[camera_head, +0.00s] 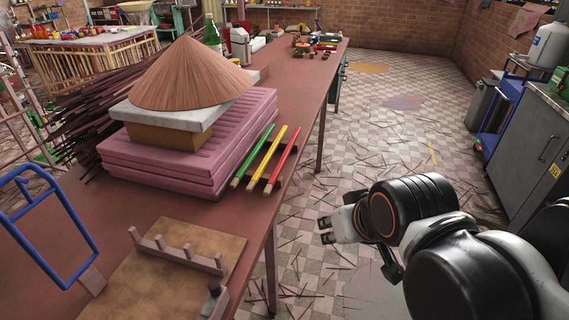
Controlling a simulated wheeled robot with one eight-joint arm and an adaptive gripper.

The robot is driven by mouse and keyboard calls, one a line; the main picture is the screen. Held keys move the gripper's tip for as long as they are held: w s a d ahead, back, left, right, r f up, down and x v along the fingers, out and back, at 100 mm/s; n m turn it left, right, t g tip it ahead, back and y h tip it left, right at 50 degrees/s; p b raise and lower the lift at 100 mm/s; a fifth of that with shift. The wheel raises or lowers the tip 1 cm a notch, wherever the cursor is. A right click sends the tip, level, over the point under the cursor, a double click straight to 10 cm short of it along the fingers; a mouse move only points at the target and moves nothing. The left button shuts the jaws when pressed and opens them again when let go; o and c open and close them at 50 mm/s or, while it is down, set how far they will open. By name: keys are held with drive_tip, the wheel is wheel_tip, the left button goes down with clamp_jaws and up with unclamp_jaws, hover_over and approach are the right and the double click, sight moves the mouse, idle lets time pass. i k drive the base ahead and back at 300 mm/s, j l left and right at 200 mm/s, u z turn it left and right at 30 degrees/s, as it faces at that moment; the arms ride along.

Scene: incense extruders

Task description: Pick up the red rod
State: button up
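The red rod (284,155) lies at the right edge of the long reddish table (292,72), with a pale wooden lower end. It is the rightmost of three rods, next to the yellow rod (270,155) and the green rod (255,155).
Left of the rods is a stack of pink slabs (180,165) topped by a conical straw hat (192,75). A wooden board (150,290) with pegs and a blue frame (45,225) are at the front left. Dark sticks litter the tiled floor (395,130). A grey cabinet (530,145) stands at right.

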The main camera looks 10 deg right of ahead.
sight(276, 172)
drive_tip(key=i+l+u, duration=0.4)
drive_tip(key=l, duration=0.25)
drive_tip(key=i+l+u, duration=0.2)
drive_tip(key=i+l, duration=0.15)
drive_tip(key=i+l+u, duration=0.2)
drive_tip(key=l, duration=0.25)
